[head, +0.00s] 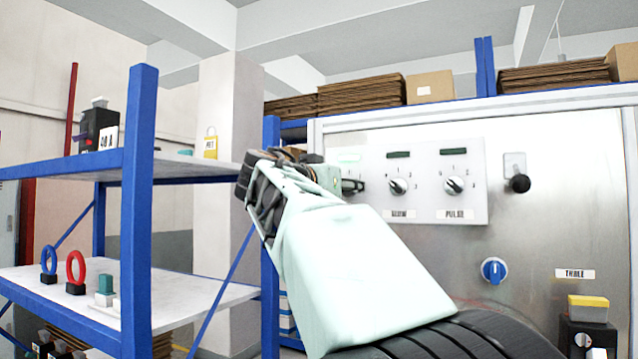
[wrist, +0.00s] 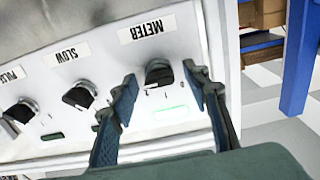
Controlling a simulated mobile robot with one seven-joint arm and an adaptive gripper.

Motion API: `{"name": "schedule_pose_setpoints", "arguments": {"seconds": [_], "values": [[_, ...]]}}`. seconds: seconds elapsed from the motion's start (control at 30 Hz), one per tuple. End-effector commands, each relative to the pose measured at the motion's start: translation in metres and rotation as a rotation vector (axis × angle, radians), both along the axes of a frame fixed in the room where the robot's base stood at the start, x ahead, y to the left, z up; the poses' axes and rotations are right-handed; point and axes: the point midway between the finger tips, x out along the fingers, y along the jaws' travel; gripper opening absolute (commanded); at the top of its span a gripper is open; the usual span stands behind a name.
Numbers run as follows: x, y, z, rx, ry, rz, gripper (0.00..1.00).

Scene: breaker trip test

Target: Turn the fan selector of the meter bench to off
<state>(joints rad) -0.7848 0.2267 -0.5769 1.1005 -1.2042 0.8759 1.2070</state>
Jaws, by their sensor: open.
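The selector labelled METER (wrist: 158,72) is a dark knob on the pale panel (head: 462,211). In the wrist view it sits between the two fingers of my gripper (wrist: 160,76). The fingers are open, one on each side of it; I cannot tell whether either touches it. A pale green lamp (wrist: 170,112) is beside the knob. The word "fan" is not readable on any label.
Two similar knobs sit alongside, SLOW (head: 398,186) and PULSE (head: 454,185). A black-balled lever (head: 519,183) and a blue knob (head: 493,270) are further right. A blue-posted shelf (head: 138,220) with small parts stands left of my arm.

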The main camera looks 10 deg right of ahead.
Motion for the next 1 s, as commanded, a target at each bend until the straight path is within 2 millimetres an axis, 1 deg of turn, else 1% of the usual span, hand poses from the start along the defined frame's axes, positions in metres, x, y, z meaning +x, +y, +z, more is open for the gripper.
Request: {"name": "schedule_pose_setpoints", "arguments": {"seconds": [0.2, 0.23, 0.6, 0.8, 1.0], "values": [[0.0002, -0.0004, -0.0005, 0.0, 0.0, 0.0, 0.43], [0.0001, -0.0003, -0.0005, 0.0, 0.0, 0.0, 0.41], [0.0, 0.0, -0.0003, 0.0, 0.0, 0.0, 0.02], [-0.0001, -0.0001, -0.0005, -0.01, 0.007, 0.0, 0.02], [-0.0001, -0.0004, -0.0012, -0.069, 0.046, -0.001, 0.02]]}}
